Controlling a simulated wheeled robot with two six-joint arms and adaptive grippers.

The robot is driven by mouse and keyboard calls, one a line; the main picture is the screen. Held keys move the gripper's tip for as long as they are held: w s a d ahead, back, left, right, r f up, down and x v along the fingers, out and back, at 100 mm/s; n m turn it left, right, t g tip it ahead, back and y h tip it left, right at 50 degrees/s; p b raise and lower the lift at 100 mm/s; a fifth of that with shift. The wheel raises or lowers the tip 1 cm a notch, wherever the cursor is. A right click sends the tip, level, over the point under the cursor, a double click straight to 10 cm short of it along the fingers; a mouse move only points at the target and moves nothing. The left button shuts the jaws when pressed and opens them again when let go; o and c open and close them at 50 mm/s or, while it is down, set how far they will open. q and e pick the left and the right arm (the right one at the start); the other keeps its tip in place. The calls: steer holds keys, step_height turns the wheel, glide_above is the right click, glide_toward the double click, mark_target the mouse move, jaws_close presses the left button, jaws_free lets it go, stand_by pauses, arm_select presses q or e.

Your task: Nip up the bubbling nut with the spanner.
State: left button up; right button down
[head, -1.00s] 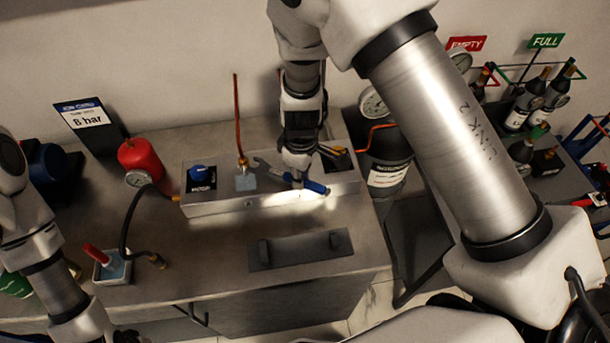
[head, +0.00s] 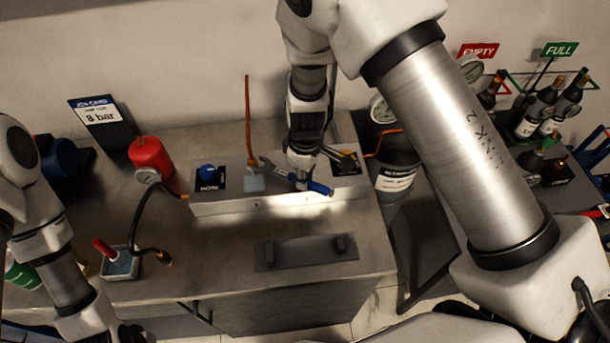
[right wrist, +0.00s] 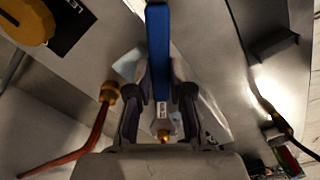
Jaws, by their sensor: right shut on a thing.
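The spanner has a blue handle (head: 319,187) and a grey open jaw (head: 266,165). My right gripper (head: 298,180) is shut on it above the grey box; the blue handle also shows in the right wrist view (right wrist: 158,50), pointing away between the fingers (right wrist: 158,105). A brass nut (right wrist: 109,92) sits at the foot of the copper pipe (head: 248,110). The spanner jaw is close beside this nut; I cannot tell whether they touch. No bubbles can be made out.
A red cylinder (head: 150,154), a hose (head: 134,220) and a small tray (head: 120,268) stand left. A dark handled plate (head: 305,252) lies in front.

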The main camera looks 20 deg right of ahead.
steer(key=shift+w+a+p, duration=0.35)
steer(key=shift+w+a, duration=0.4)
steer(key=shift+w, duration=0.05)
stand_by(0.7)
steer(key=c, duration=1.6)
jaws_free()
jaws_close()
